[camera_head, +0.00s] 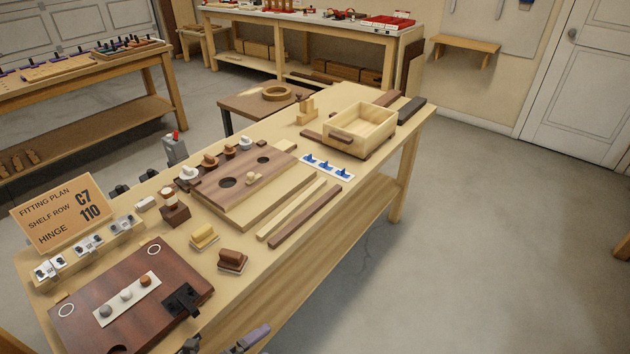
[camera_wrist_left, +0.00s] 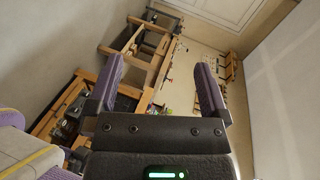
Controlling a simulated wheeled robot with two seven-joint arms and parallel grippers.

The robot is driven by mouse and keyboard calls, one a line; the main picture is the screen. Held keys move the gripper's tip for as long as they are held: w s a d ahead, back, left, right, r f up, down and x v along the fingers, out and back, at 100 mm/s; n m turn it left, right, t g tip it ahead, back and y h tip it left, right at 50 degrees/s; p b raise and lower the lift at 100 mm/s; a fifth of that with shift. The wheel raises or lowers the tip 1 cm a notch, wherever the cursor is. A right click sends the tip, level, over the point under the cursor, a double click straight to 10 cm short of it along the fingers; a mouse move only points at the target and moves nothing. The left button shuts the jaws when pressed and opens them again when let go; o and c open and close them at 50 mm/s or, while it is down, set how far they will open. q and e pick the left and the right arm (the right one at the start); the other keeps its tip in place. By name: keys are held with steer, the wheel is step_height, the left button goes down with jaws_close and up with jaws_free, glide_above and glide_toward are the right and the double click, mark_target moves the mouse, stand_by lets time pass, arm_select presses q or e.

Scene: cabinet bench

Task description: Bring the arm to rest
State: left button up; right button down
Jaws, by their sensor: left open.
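My left gripper (camera_wrist_left: 158,75) shows in the left wrist view with its two purple-lined fingers wide apart and nothing between them. The room beyond it appears tilted, with wooden benches behind and below the fingers. In the head view, grey and purple gripper parts (camera_head: 228,343) show at the bottom edge, in front of the near bench edge and apart from the objects on it. Most of that arm is cut off by the frame. My right gripper cannot be made out.
The workbench (camera_head: 330,205) carries a dark red panel (camera_head: 190,262), a fitting plan sign (camera_head: 65,212), a holed board (camera_head: 213,184), wood strips (camera_head: 305,217), blue clips (camera_head: 328,167) and an open wooden box (camera_head: 379,118). The floor (camera_head: 500,230) to the right is clear.

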arm_select(q)
steer(key=s+a+f+n+g+y, duration=0.2)
steer(key=s+a+f+n+y, duration=0.25)
steer(key=s+f+n, duration=0.4)
steer(key=s+a+f+n+g+y, duration=0.3)
steer(key=s+f+n+y, duration=0.2)
steer(key=s+f+n, duration=0.35)
steer(key=s+f+n+g, duration=0.3)
steer(key=s+n+g, duration=0.1)
steer(key=s, duration=0.9)
steer(key=shift+s+a+f+n+g+y, duration=0.25)
steer(key=shift+n+g+y, duration=0.15)
steer(key=shift+g, duration=0.1)
